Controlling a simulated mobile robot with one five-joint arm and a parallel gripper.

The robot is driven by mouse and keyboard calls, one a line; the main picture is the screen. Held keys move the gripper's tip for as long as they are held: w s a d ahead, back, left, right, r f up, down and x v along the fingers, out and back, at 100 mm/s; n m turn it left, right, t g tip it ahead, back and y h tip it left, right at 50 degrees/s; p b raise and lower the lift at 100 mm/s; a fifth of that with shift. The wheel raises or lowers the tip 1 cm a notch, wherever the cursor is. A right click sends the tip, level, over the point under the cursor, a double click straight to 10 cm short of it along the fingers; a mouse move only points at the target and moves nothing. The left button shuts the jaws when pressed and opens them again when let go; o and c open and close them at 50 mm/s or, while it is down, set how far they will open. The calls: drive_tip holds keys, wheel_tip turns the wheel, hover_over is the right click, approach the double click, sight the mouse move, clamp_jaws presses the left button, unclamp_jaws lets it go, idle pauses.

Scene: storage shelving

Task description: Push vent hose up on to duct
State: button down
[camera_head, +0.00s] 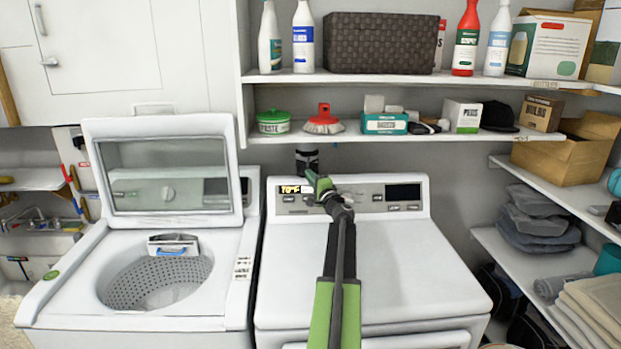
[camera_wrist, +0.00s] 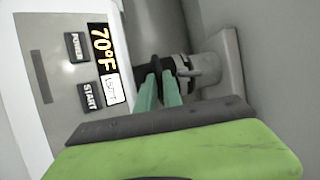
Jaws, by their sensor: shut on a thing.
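The black vent hose (camera_head: 306,166) stands behind the back panel of the dryer, under the lower shelf. It shows dark in the wrist view (camera_wrist: 152,68). The grey duct (camera_head: 307,147) is just above it, and in the wrist view the duct (camera_wrist: 207,68) lies to the right of the hose. The two look close together or touching; I cannot tell how far the hose overlaps the duct. My gripper (camera_head: 311,178) reaches over the dryer's control panel. Its green fingers, also in the wrist view (camera_wrist: 158,86), are shut on the hose. The hose's lower part is hidden behind the panel.
The white dryer (camera_head: 400,265) is under my arm, with its control panel (camera_head: 404,193) close below the gripper. The lower shelf (camera_head: 370,137) with boxes and a brush is just above. An open washer (camera_head: 90,262) stands left. The air over the dryer top is free.

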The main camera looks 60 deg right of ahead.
wheel_tip(320, 180, up, 3)
drive_tip(key=shift+f+p, duration=0.1)
drive_tip(key=shift+p, duration=1.15)
drive_tip(key=c, duration=1.8)
unclamp_jaws()
drive_tip(key=shift+o, duration=0.2)
drive_tip(key=shift+s, duration=0.1)
drive_tip(key=b+v, duration=0.3)
drive_tip(key=v, duration=1.4)
drive_tip(key=shift+f, duration=0.15)
drive_tip(key=shift+s, duration=0.1)
